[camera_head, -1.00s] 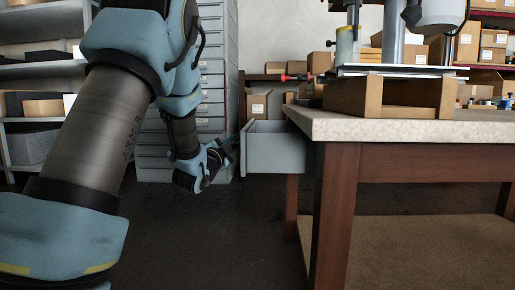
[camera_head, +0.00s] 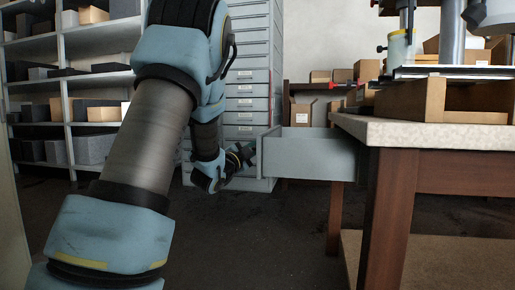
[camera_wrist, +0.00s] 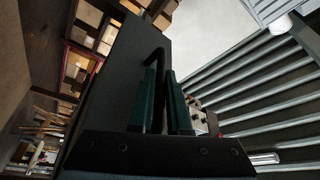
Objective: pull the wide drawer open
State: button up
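The wide drawer (camera_head: 310,155) is a grey-blue box that sticks out to the left from under the worktable top in the head view. Its side shows, and its front panel faces left. My gripper (camera_head: 243,154) is at the front panel, small and partly hidden by my wrist. In the wrist view the dark front panel (camera_wrist: 124,65) stands close ahead. A dark bent bar handle (camera_wrist: 155,58) runs between the two green fingers of my gripper (camera_wrist: 165,92), which look closed against it. The drawer's inside is hidden.
The worktable (camera_head: 440,136) carries a wooden tray (camera_head: 435,97) and a machine stand. A tall grey cabinet (camera_head: 245,90) stands behind my gripper, and shelves (camera_head: 65,60) with boxes line the left. The dark floor (camera_head: 270,235) below the drawer is clear.

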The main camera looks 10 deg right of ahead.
jog(key=o, duration=0.4)
jog(key=shift+o, duration=0.2)
jog(key=p+v, duration=0.1)
jog(key=v, duration=1)
jog(key=shift+d, duration=0.1)
